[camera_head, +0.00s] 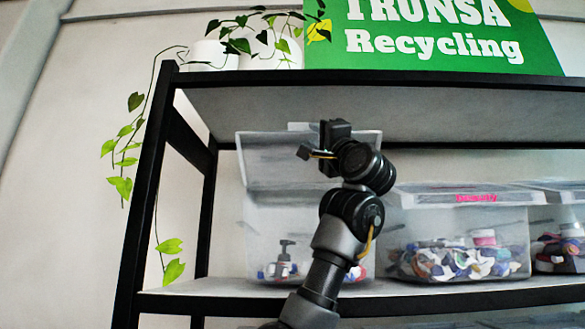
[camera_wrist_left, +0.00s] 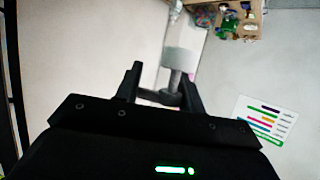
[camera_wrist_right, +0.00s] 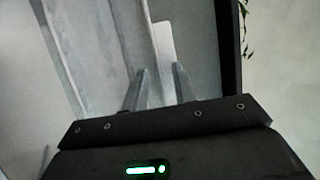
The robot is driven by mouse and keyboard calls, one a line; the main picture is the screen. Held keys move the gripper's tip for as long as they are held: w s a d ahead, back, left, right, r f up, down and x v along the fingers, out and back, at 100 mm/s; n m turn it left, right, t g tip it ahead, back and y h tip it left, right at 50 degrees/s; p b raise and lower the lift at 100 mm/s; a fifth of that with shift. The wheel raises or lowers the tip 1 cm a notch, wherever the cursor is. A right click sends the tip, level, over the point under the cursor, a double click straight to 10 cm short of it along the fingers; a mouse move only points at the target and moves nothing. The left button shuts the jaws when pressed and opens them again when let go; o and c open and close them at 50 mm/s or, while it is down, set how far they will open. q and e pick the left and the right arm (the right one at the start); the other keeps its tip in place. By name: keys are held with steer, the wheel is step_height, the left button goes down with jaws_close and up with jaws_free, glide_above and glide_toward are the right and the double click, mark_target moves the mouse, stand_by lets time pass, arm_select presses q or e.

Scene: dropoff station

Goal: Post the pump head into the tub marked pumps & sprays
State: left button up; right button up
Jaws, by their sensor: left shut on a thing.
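A clear tub (camera_head: 257,225) stands at the left of the shelf with its lid (camera_head: 270,158) raised. I can read no marking on it; a dark pump top (camera_head: 286,250) shows low in it. My right gripper (camera_head: 308,153) is in front of the raised lid, and its arm covers part of the tub. In the right wrist view its fingers (camera_wrist_right: 160,75) stand apart with a gap between them. My left gripper (camera_wrist_left: 163,82) is shut on the pump head (camera_wrist_left: 180,62), a pale grey piece with a darker stem, well away from the shelf. The head view does not show the left gripper.
A second tub (camera_head: 465,242) with a closed lid and pink lettering stands to the right, full of mixed pieces. A third is at the right edge. A striped card (camera_wrist_left: 267,118) shows in the left wrist view.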

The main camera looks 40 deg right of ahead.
steer(key=shift+o, duration=1.1)
steer(key=shift+a, duration=0.1)
steer(key=shift+b+v, duration=4.45)
steer(key=shift+v, duration=1.55)
steer(key=shift+w+f, duration=0.1)
